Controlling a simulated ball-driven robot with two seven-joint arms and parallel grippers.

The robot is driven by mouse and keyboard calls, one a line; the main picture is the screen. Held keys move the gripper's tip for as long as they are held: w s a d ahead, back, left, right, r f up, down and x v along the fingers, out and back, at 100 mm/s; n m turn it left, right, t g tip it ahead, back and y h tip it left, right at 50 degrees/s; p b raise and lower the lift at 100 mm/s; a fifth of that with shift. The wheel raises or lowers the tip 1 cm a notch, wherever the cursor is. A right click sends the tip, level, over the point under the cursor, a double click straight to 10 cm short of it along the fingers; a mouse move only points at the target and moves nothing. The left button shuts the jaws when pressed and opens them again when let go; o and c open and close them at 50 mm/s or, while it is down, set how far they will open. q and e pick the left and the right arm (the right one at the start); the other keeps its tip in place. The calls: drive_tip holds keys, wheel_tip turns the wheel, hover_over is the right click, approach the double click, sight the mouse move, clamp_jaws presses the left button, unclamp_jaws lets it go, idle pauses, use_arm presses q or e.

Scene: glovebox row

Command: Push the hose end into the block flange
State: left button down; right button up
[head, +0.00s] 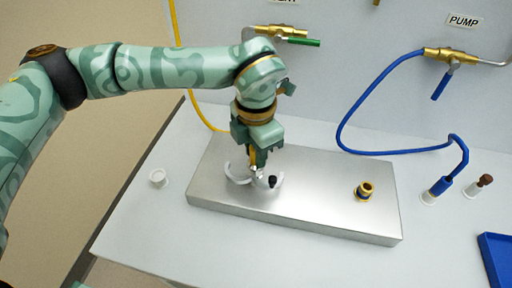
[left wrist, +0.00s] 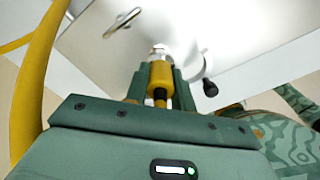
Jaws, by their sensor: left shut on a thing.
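My left gripper (head: 260,163) points down over the left part of the metal block (head: 318,200). It is shut on the yellow hose end (left wrist: 160,75), whose pale metal tip (left wrist: 159,52) shows past the fingers in the left wrist view. The tip points at the block's flange, which is mostly hidden by the gripper; I cannot tell whether they touch. A white clamp (head: 238,179) with curved arms lies open around that spot, and its black knob (head: 272,181) also shows in the left wrist view (left wrist: 209,88).
A brass fitting (head: 365,190) stands on the block's right part. A blue hose (head: 345,125) runs from the PUMP valve (head: 450,55) to a blue end (head: 440,187) in a holder. An empty white holder (head: 157,178) stands left. A blue tray (head: 496,258) is at the right edge.

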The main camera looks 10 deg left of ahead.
use_arm(q)
drive_tip(key=shift+f, duration=0.15)
drive_tip(key=c, duration=1.1)
unclamp_jaws()
wheel_tip(320, 180, up, 16)
drive_tip(key=p, duration=0.3)
drive_tip(key=shift+r, duration=0.2)
drive_tip(key=shift+f, duration=0.1)
